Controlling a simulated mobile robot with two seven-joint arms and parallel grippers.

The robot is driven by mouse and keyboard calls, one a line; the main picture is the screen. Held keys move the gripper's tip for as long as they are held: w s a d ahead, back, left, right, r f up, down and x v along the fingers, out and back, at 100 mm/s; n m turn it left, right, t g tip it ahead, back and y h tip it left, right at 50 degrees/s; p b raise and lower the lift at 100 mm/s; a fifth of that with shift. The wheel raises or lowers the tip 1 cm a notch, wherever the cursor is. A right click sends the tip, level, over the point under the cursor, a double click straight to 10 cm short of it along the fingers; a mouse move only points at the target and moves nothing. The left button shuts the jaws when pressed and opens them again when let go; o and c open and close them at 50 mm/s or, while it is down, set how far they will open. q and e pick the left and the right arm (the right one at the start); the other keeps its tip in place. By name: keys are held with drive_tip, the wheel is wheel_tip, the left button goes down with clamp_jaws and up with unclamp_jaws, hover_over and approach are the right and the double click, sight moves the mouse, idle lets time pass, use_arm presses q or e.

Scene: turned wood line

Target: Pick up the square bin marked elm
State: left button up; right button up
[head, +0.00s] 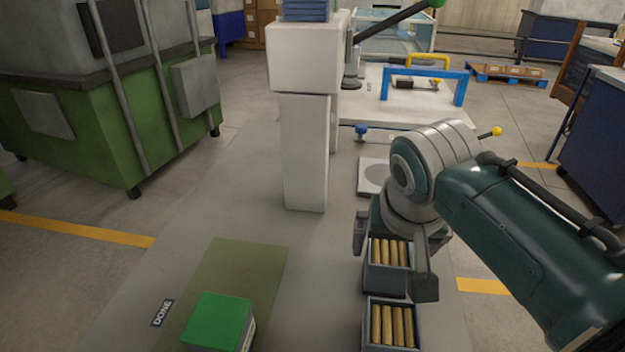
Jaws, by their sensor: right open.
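Two grey square bins of upright wooden pieces stand one behind the other at the lower middle of the head view. The far bin (388,281) is partly covered by my right gripper. The near bin (391,300) is cut by the bottom edge. I can read no elm marking on either bin. My right gripper (393,262) is open, with a finger on each side of the far bin as seen from here. I cannot tell whether the fingers touch it. My left gripper is out of view.
A white post (304,150) rises behind. A blue frame (425,76) stands farther back. Grey surface between mat and bins is clear.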

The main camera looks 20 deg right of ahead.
drive_tip(key=shift+w+d+f, duration=0.1)
drive_tip(key=shift+w+f, duration=0.05)
drive_tip(key=shift+f, duration=0.35)
drive_tip(key=c, duration=1.4)
drive_tip(key=shift+r, duration=0.15)
